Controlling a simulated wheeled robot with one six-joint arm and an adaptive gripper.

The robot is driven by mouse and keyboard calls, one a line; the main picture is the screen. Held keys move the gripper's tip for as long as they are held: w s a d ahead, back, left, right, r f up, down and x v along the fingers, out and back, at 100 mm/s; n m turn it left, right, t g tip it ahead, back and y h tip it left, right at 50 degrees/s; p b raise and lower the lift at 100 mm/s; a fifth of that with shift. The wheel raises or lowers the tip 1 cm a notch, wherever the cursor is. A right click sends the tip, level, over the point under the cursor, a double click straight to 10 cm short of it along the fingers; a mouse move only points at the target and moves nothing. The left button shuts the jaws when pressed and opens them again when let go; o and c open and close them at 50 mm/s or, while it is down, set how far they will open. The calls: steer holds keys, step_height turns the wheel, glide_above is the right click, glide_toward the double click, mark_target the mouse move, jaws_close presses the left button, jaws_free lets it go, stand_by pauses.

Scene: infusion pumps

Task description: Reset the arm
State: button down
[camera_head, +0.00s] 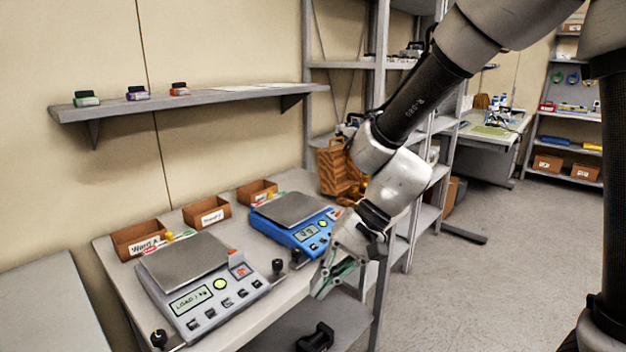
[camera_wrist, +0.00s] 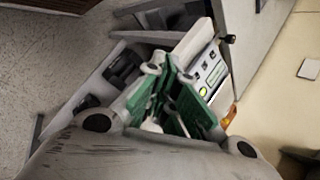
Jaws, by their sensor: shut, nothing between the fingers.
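My gripper (camera_head: 335,277) hangs at the end of my arm, just off the front right edge of the table, pointing down. It is to the right of the grey scale and below the blue scale in the head view. Its green-padded fingers are close together with nothing visible between them. In the wrist view my gripper (camera_wrist: 172,115) shows its green pads in the middle. A scale with buttons (camera_wrist: 208,72) shows just beyond the fingers there.
A grey scale (camera_head: 187,262) and a blue scale (camera_head: 290,213) stand on the table. Brown boxes (camera_head: 207,211) line the wall behind them. A shelf (camera_head: 225,98) hangs above. Metal racks (camera_head: 377,60) stand behind my arm. Open floor (camera_head: 470,270) lies to the right.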

steer(key=s+d+r+t+h, duration=0.2)
steer(key=d+r, duration=0.2)
steer(key=d, duration=0.8)
steer(key=s+d+r+t+h, duration=0.2)
steer(key=d+r, duration=0.3)
steer(key=d, duration=0.7)
steer(key=s+d+r+t+h, duration=0.2)
steer(key=d+r+t+h, duration=0.1)
steer(key=d, duration=0.9)
steer(key=shift+r+n, duration=0.4)
steer(key=shift+r, duration=0.45)
